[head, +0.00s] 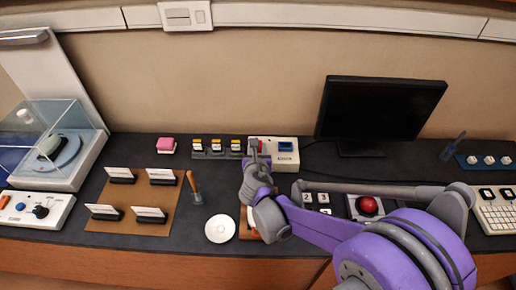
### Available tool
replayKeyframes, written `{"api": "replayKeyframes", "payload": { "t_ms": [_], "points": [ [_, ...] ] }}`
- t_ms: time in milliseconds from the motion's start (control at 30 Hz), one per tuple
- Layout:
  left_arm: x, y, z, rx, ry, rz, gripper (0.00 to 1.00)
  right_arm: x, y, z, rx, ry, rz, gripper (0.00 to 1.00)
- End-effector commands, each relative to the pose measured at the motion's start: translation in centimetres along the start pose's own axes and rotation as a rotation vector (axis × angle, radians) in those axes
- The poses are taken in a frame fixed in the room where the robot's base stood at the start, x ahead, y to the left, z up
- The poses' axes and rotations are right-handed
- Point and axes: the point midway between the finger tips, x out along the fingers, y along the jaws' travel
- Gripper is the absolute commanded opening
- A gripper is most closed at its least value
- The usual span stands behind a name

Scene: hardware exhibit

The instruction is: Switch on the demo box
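A small cream box (288,161) with a blue panel on its top right stands at the back middle of the dark counter, left of the monitor; I take it to be the demo box. My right gripper (255,152) is at the box's left end, pointing towards the back. A small reddish part shows right by the fingertips; I cannot tell whether they touch it. The gripper covers the left end of the box. The fingers are too small to tell open from shut. My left gripper is not in view.
My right arm crosses above the counter, over a panel with a red dome button (367,206). A black monitor (380,110) stands right of the box. Left are small yellow-topped blocks (216,148), a white disc (220,229) and a brown card-holder mat (146,192).

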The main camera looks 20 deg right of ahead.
Motion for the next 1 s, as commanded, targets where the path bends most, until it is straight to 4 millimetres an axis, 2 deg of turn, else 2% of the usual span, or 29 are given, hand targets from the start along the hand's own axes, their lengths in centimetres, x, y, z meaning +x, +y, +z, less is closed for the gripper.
{"api": "replayKeyframes", "payload": {
  "t_ms": [500, 900, 933, 1000],
  "points": [
    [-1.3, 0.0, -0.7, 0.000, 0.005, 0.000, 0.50, 0.3, -0.1, 0.9, 0.002, 0.267, -0.002, 0.00],
    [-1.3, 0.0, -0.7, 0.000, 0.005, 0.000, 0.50, 0.3, 0.0, 0.8, 0.000, 0.290, -0.001, 0.00],
    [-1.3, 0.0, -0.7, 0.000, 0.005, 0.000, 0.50, 0.3, 0.0, 0.8, 0.000, 0.290, -0.001, 0.38],
    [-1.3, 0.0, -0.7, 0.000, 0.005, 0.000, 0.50, 0.3, 0.0, 0.8, 0.000, 0.289, -0.001, 0.50]
  ]
}}
